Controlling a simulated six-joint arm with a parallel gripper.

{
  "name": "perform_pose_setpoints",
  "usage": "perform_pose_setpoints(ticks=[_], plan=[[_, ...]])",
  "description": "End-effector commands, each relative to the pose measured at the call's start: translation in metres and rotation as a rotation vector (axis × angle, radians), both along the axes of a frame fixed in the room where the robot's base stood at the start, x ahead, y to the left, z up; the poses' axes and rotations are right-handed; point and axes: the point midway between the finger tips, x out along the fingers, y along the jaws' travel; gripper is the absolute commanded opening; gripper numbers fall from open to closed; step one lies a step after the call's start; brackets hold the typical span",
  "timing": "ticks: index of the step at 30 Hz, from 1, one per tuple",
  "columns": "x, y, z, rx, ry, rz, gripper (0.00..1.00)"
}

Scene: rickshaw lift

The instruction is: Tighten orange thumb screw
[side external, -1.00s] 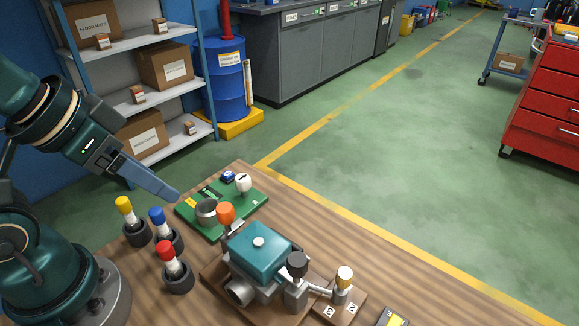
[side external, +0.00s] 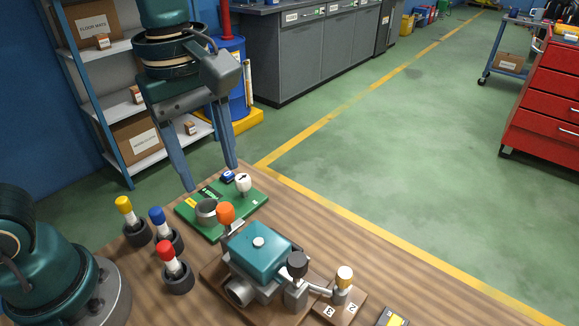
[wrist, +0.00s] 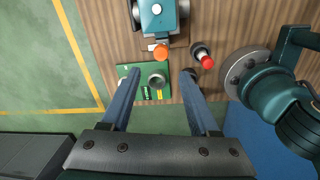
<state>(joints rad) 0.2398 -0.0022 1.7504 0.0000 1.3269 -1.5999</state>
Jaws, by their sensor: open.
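The orange thumb screw (side external: 226,213) stands beside the teal block (side external: 259,249) on the wooden table, between that block and the green board (side external: 252,205). It also shows in the wrist view (wrist: 161,52), just below the teal block. My gripper (side external: 211,178) is open and empty, fingers pointing down, above and behind the green board. In the wrist view, its fingers (wrist: 160,82) are spread wide, with the board and a grey round cup (wrist: 157,81) seen between them. The orange screw lies a little beyond the fingertips in that view.
Yellow (side external: 125,205), blue (side external: 158,217) and red (side external: 167,252) capped pegs stand in dark holders at the left. A white knob (side external: 243,182) stands on the green board.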

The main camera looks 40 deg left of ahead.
Motion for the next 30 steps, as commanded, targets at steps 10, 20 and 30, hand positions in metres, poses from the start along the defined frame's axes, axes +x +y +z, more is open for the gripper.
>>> perform_pose_setpoints(ticks=[10,20,30], plan=[[0.002,-0.013,-0.029,0.018,0.069,-0.052,0.61],[0.002,-0.012,-0.064,0.016,0.067,-0.051,0.61],[0.003,-0.012,-0.068,0.015,0.063,-0.051,0.58]])
